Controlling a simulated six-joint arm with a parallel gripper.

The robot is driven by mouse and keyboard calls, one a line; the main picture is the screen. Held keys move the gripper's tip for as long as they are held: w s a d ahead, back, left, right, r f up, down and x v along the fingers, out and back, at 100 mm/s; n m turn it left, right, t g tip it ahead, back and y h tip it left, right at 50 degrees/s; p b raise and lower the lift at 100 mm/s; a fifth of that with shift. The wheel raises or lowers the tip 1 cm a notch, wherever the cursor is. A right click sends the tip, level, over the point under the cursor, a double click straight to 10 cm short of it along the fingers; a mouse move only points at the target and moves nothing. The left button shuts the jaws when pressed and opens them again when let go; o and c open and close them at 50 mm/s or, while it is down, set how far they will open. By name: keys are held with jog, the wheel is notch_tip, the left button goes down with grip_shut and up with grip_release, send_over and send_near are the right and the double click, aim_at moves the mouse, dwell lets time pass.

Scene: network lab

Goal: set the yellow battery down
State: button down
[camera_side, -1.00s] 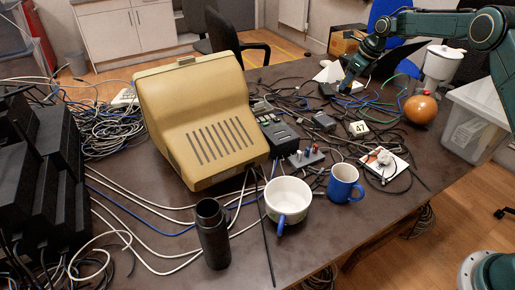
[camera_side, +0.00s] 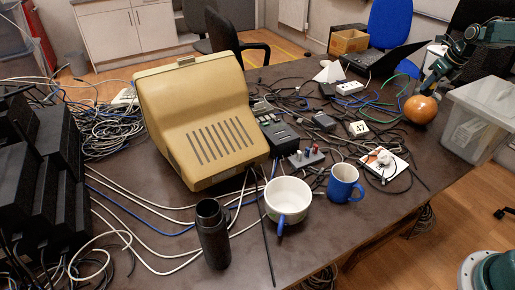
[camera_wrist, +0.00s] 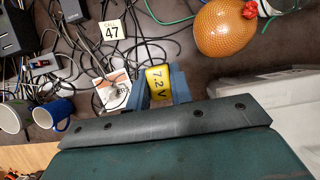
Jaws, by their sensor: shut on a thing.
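The yellow battery (camera_wrist: 158,80), marked "7.2 V", sits between the two blue-grey fingers of my gripper (camera_wrist: 160,88) in the wrist view. My gripper is shut on it. Cables and the dark tabletop (camera_wrist: 205,82) show beyond it. In the side view my gripper (camera_side: 428,86) is at the right, close to the orange ball, and its fingers are too small to read. I cannot make out the battery there. How high the battery is above the table is unclear.
The orange ball (camera_side: 420,109) and a clear plastic bin (camera_side: 478,125) stand near my gripper. A blue mug (camera_side: 343,183) stands near the front. Bare tabletop (camera_side: 432,155) shows before the bin.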

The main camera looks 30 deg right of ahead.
notch_tip(320, 180, down, 16)
jog(key=shift+r, duration=0.15)
dwell(0.6)
jog(key=shift+f, duration=2.15)
jog(key=c, duration=1.3)
grip_release()
jog(key=shift+f, duration=0.15)
jog(key=shift+o, duration=0.2)
jog(key=v, duration=1.2)
jog(key=shift+s, duration=0.1)
